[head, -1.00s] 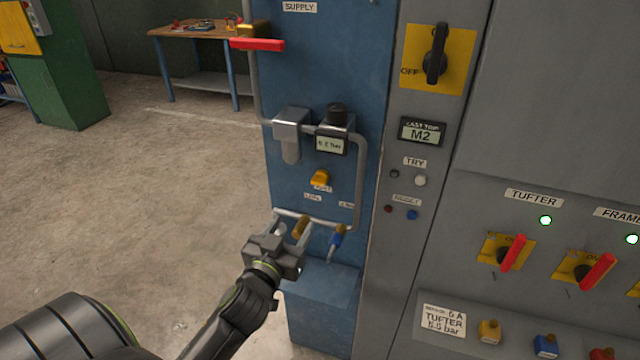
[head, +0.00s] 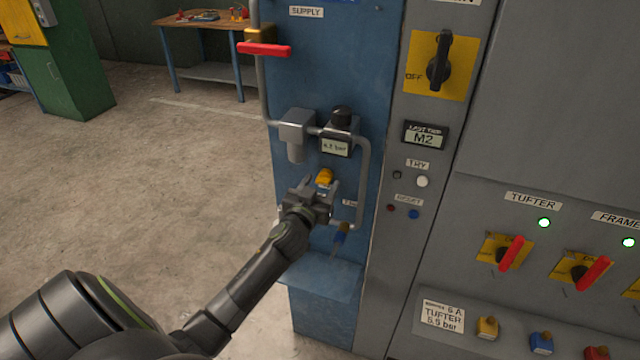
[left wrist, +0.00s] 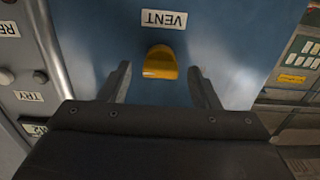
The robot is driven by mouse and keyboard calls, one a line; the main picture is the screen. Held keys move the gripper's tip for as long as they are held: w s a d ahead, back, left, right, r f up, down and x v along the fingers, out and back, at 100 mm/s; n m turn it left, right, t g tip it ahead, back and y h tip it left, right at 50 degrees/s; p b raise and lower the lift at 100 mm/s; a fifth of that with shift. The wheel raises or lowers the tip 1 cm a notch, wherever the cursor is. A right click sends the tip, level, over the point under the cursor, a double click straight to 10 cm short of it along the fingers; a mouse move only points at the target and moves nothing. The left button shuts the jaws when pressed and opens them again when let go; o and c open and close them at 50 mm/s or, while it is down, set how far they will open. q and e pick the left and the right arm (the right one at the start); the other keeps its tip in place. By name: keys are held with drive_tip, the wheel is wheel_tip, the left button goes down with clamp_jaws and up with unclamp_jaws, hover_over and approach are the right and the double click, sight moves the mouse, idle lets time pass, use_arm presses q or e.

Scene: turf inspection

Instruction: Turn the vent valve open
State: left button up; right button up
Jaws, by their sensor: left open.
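The vent valve is a small yellow handle (head: 325,176) on the blue panel, below the pressure display in the head view. In the left wrist view the yellow handle (left wrist: 160,62) sits between the fingers, close to a VENT label (left wrist: 164,19). My left gripper (head: 322,185) is open, with its fingers at the two sides of the handle. I see no clear contact, and the gripper covers part of the panel below. My right gripper is not in view.
A grey pipe (head: 364,175) runs along the panel's right side. A grey cabinet (head: 560,110) with switches stands to the right. The floor at left is open.

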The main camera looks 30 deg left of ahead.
use_arm(q)
drive_tip(key=shift+w, duration=0.1)
drive_tip(key=c, duration=1)
